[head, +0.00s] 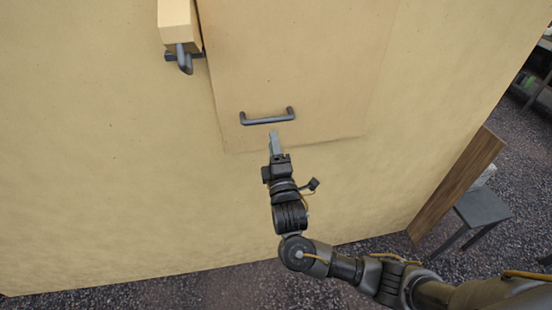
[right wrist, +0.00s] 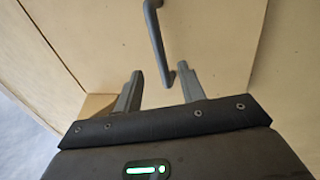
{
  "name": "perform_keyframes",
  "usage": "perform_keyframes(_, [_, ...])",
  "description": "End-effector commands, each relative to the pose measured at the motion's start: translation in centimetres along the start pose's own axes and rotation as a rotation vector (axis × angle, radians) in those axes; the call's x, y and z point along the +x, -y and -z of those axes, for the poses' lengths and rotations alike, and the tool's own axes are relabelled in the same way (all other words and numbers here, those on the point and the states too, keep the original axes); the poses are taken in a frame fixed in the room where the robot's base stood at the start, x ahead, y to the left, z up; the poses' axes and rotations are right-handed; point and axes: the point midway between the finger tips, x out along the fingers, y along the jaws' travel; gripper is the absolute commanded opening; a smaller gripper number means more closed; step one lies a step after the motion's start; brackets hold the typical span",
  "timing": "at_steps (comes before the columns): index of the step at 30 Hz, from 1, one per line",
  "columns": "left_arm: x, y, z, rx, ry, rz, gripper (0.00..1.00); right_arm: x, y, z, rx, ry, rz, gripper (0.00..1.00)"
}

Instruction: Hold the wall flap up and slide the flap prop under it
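The wall flap (head: 300,75) is a tan panel hanging down close to the tan wall, with a dark grey bar handle (head: 267,120) near its lower edge. The flap prop (head: 178,22) looks to be the pale wooden bar at the upper left of the flap; its lower end is at a dark hook (head: 184,58), and its top is cut off. My right gripper (head: 274,135) is just below the handle. In the right wrist view its two fingers (right wrist: 158,85) are apart and empty, with the handle (right wrist: 157,40) just beyond them. My left gripper is not in view.
The broad wall (head: 110,170) fills most of the head view. A brown board edge (head: 455,187) ends it at the right. A grey stool (head: 482,208) stands on the gravel beyond. The space in front of the wall at left is clear.

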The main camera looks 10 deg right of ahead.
Motion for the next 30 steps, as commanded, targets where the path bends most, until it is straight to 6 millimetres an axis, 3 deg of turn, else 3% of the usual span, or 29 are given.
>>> perform_keyframes(3, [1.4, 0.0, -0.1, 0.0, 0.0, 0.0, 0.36, 1.5, 0.3, 0.0, -0.002, 0.0, -0.004, 0.4])
perform_keyframes(15, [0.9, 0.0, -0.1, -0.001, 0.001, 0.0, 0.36, 5.7, 0.0, 0.0, -0.001, 0.001, -0.001, 0.4])
perform_keyframes(30, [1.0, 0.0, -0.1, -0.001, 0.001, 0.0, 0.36, 6.5, 0.0, 0.0, 0.001, 0.001, 0.0, 0.4])
